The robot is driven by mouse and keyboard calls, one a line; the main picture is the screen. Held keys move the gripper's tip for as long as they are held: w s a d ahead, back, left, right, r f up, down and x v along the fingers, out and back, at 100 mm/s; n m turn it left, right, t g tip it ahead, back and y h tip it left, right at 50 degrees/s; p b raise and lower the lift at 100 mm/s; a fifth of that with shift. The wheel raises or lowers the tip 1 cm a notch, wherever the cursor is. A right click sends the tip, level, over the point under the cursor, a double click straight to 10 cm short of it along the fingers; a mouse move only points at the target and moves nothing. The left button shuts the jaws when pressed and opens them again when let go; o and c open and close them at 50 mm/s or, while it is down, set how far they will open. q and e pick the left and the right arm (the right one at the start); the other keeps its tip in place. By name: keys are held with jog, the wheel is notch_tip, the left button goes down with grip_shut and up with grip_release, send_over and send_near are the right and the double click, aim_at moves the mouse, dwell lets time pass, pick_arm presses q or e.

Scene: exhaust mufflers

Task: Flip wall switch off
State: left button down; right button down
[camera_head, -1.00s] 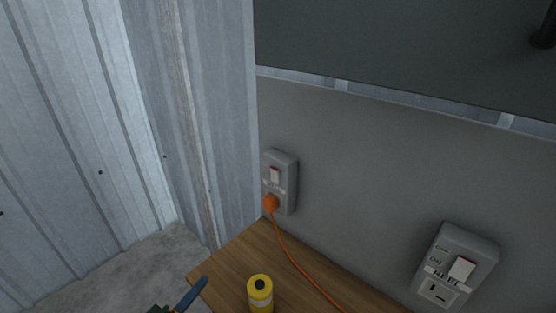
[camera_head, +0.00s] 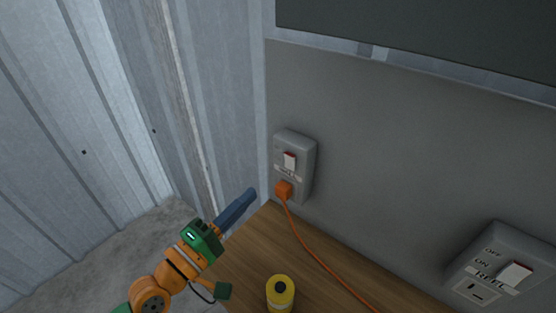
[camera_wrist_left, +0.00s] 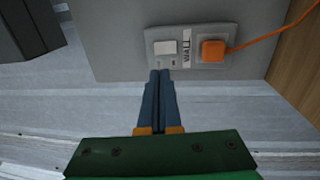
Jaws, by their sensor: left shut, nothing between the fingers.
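A grey wall switch box (camera_head: 304,149) with a white rocker switch (camera_head: 290,161) is on the grey wall panel near the corner. My left gripper (camera_head: 252,193) is shut and empty, to the left of the box and a little below the rocker in the head view. In the left wrist view its fingertips (camera_wrist_left: 159,73) point at the box, close to the rocker (camera_wrist_left: 165,47); I cannot tell whether they touch. My right gripper is not in view.
A second switch box (camera_head: 527,252) with a white rocker is on the wall at the right. A yellow canister (camera_head: 281,293) stands on the wooden bench (camera_head: 246,262). An orange cable (camera_head: 314,256) runs from the plug across the bench. Corrugated metal wall (camera_head: 60,150) is at the left.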

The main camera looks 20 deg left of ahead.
aim_at(287, 156)
pick_arm(q)
jog(key=p+x, duration=0.2)
jog(key=x, duration=0.8)
jog(key=shift+w+d, duration=0.15)
jog(key=r+g+p, duration=0.1)
jog(key=p, duration=0.4)
jog(key=shift+w+r+p, duration=0.15)
jog(key=shift+r+p, duration=0.2)
jog(key=shift+r, duration=0.05)
jog(key=shift+f+b, duration=0.3)
jog(key=shift+b, duration=0.05)
